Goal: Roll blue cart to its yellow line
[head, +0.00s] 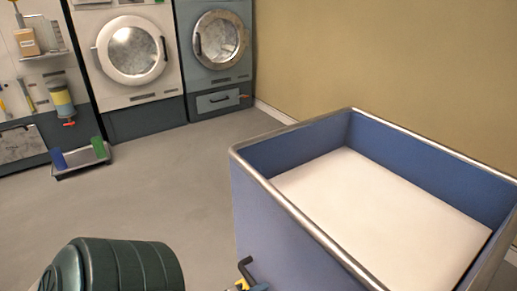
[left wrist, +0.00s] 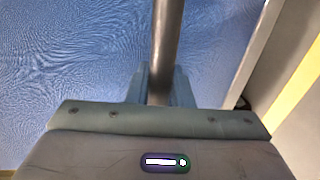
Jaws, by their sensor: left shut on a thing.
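The blue cart (head: 300,220) stands at the right in the head view, a deep open box with a metal rim and a pale flat surface inside. In the left wrist view my left gripper (left wrist: 158,92) is shut around a round metal bar (left wrist: 168,40). The blue panel (left wrist: 80,60) behind the bar looks like a cart wall. A yellow stripe (left wrist: 297,85) runs at the right edge of that view; I cannot tell for sure that it is the floor line. My left gripper is not clear in the head view, and my right gripper is in neither view.
Two front-loading machines (head: 131,52) (head: 219,45) line the back. A low tray (head: 82,165) holds blue and green items. The grey floor between is clear. A tan wall (head: 400,60) rises behind the cart.

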